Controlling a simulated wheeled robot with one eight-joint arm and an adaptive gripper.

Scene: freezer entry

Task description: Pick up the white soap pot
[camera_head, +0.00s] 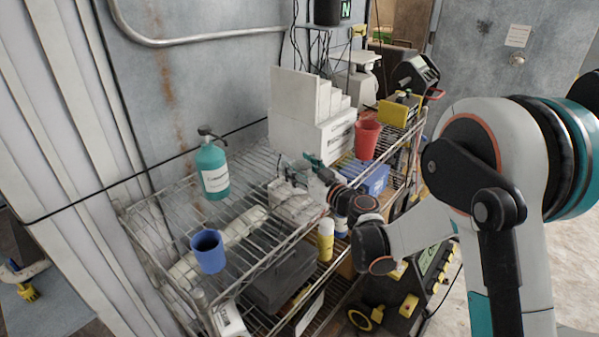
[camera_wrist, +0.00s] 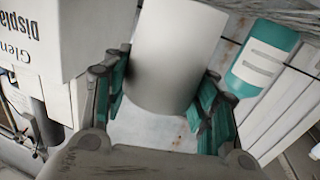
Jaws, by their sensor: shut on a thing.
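The white soap pot (camera_wrist: 175,45) shows in the wrist view as a plain white cylinder between my gripper's teal fingers. My gripper (camera_wrist: 166,68) is shut on it, with one finger against each side. The pot's far end runs out of the top of the wrist view. In the head view, my gripper (camera_head: 312,162) is over the wire shelf, in front of the white boxes. I cannot clearly make out the pot there, nor tell whether it is clear of the shelf.
A teal bottle (camera_head: 213,172) and blue cup (camera_head: 208,252) stand left on the wire shelf (camera_head: 165,215). White boxes (camera_head: 300,135) are stacked close behind my gripper. A red cup (camera_head: 366,138) and blue box (camera_head: 373,178) are to its right. Bagged items lie in front.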

